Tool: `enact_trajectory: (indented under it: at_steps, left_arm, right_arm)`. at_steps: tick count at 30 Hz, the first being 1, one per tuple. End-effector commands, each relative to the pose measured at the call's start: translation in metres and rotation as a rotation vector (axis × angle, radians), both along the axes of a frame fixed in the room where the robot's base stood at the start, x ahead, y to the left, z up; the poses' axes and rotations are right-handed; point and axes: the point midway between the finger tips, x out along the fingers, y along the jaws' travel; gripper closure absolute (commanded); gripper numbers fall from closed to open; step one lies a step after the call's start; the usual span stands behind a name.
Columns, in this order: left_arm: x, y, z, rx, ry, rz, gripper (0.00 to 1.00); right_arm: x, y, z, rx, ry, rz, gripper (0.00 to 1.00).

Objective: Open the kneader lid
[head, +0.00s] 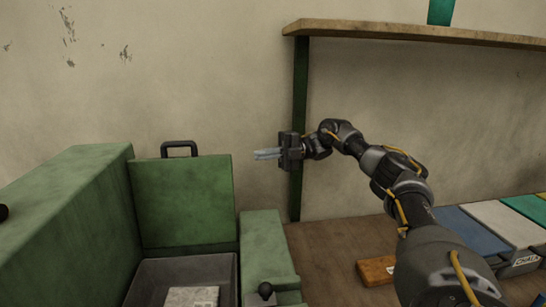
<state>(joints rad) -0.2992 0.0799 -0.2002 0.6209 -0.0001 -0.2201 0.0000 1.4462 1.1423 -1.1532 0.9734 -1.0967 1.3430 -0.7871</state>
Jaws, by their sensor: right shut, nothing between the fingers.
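The green kneader (265,248) stands at the lower left. Its green lid (182,205) is raised, standing upright at the back of the grey chamber (143,287). A black handle (180,146) sits on the lid's top edge. My right gripper (258,154) is shut and empty, pointing left. In the picture it is to the right of the lid and handle, apart from both. My left gripper is out of view.
A pale block (192,297) lies in the chamber. A black knob (265,290) sits on the kneader's right side. A wooden shelf (420,33) on a dark green post (300,110) is behind my right arm.

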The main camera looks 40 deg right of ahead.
Motion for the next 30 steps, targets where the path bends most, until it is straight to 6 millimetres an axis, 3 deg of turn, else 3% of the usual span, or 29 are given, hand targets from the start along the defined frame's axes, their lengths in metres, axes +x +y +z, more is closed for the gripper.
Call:
enact_trajectory:
  at_steps: [12,30]
  left_arm:
    - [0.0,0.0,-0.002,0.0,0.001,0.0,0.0]
    - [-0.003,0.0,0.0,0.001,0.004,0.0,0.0]
  right_arm:
    - [-0.009,-0.028,-0.001,0.0,0.0,-0.002,1.0]
    - [-0.003,-0.028,-0.009,-0.003,-0.03,-0.021,1.0]
